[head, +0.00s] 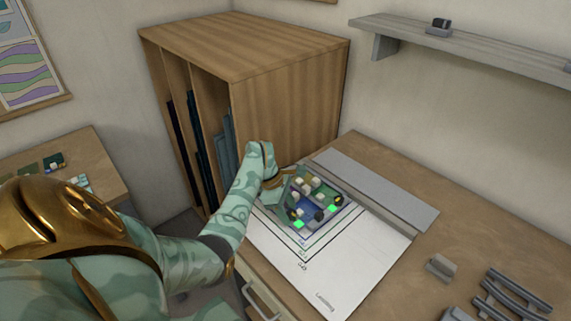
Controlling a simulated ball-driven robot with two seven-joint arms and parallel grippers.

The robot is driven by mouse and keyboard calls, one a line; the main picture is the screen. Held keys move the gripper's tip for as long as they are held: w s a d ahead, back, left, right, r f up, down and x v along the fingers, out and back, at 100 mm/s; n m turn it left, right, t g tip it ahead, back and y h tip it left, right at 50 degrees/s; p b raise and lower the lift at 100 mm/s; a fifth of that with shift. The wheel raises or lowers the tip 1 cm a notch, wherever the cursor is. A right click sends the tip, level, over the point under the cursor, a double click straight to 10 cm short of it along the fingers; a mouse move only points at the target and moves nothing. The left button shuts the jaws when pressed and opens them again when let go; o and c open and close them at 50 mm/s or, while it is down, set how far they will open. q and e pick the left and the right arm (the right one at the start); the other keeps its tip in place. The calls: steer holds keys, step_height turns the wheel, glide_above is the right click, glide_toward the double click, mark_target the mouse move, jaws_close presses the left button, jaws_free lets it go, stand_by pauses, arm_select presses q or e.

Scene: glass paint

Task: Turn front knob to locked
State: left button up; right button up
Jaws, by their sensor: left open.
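A small panel (312,204) with several pale and dark knobs lies on the white sheet on the desk. Two bright green patches show along its near edge. The knobs are too small to tell which is the front knob or how it is turned. My left gripper (284,187) is at the panel's left edge, close to it. It is open, and its fingertips are hard to make out against the panel. I cannot tell whether it touches a knob. My right gripper is not in view.
A wooden cabinet (290,95) with upright dark sheets stands behind my left arm. A grey strip (375,188) lies behind the white sheet (335,275). Grey racks (515,290) and a small block (441,267) are at the right. A grey shelf (480,42) hangs above.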

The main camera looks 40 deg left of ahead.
arm_select(q)
steer(key=p+v, duration=0.2)
steer(key=v, duration=1.4)
steer(key=shift+r, duration=0.1)
